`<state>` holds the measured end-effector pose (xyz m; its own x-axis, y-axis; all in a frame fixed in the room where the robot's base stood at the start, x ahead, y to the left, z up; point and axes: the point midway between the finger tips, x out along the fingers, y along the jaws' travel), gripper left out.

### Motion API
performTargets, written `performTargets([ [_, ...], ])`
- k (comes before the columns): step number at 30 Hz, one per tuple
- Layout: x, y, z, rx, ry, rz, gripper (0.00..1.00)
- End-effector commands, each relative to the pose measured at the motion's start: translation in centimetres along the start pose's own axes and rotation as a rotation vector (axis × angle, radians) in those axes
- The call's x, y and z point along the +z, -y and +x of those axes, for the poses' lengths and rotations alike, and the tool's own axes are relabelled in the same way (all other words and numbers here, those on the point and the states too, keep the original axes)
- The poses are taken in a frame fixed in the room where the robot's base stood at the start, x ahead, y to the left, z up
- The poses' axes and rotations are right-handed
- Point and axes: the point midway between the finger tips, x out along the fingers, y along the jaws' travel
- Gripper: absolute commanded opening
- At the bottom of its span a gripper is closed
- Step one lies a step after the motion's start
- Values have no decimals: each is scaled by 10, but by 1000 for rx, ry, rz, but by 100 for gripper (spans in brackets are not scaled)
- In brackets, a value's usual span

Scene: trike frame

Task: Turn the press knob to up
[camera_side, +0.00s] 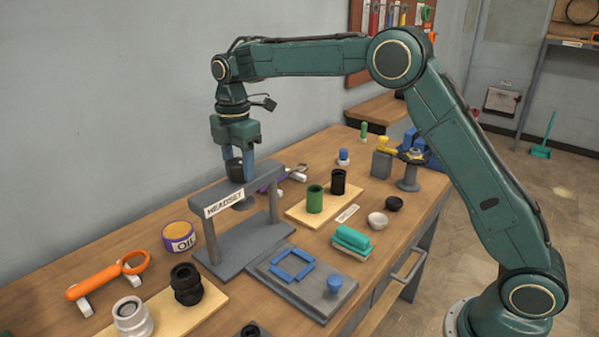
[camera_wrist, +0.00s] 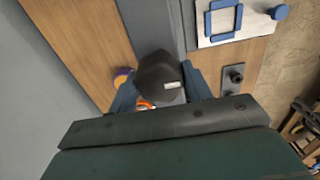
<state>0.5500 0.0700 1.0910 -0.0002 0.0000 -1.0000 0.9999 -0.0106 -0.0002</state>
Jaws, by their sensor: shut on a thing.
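The press (camera_side: 222,189) is a grey arch with a "HEADSET" label, standing on a grey base on the bench. Its dark press knob (camera_side: 236,172) sits on top of the crossbar. My gripper (camera_side: 239,163) points straight down with its blue fingers on either side of the knob, shut on it. In the wrist view the dark knob (camera_wrist: 160,72) lies between the fingers (camera_wrist: 160,94), with a short white mark on its top toward the right side. The fingers hide part of the knob in the side view.
A grey plate with a blue square frame (camera_side: 292,265) and a blue knob (camera_side: 334,283) lies in front of the press. Green and black cylinders (camera_side: 315,199) stand on a board to the right.

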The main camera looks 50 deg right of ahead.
Motion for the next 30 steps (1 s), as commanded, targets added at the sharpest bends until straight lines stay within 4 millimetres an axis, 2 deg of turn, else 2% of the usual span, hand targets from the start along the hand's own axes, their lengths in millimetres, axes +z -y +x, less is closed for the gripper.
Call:
performTargets([
  [15, 0, 0, -1, 3, -1, -30, 26],
  [16, 0, 0, -1, 3, -1, -29, 55],
  [18, 0, 0, -1, 2, -1, -29, 69],
  [30, 0, 0, -2, 1, 0, -26, 70],
])
